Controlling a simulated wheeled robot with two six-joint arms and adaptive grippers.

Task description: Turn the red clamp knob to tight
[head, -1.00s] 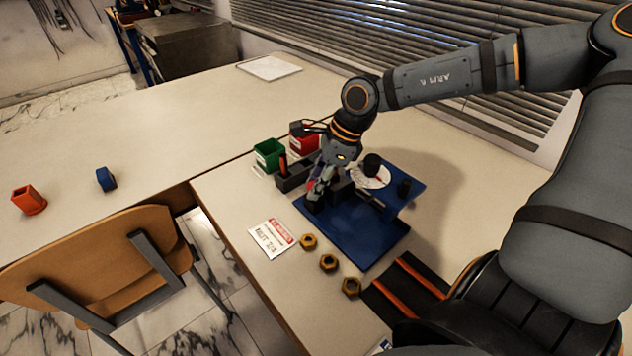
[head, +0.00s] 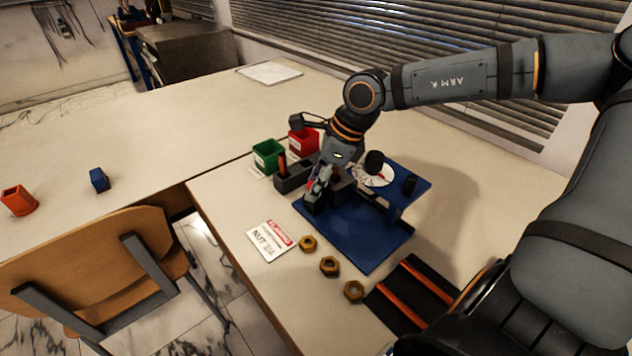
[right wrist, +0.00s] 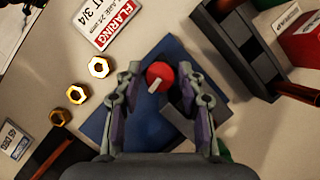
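The red clamp knob (right wrist: 160,76) shows in the right wrist view as a round red cap with a pale bar across it. It sits over the blue rig plate (right wrist: 165,52), which also shows in the head view (head: 355,236). My right gripper (right wrist: 160,72) is open, with one finger on each side of the knob and a small gap at each side. I cannot tell how far above the knob the fingertips are. In the head view my right gripper (head: 315,192) points down at the rig's left side and hides the knob. My left gripper is not in view.
A raised blue platform with a white dial (head: 373,174) stands right of the gripper. A grey tray (head: 292,178), a green bin (head: 268,156) and a red bin (head: 304,142) stand behind. Several brass nuts (head: 329,266) and a label card (head: 270,240) lie in front.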

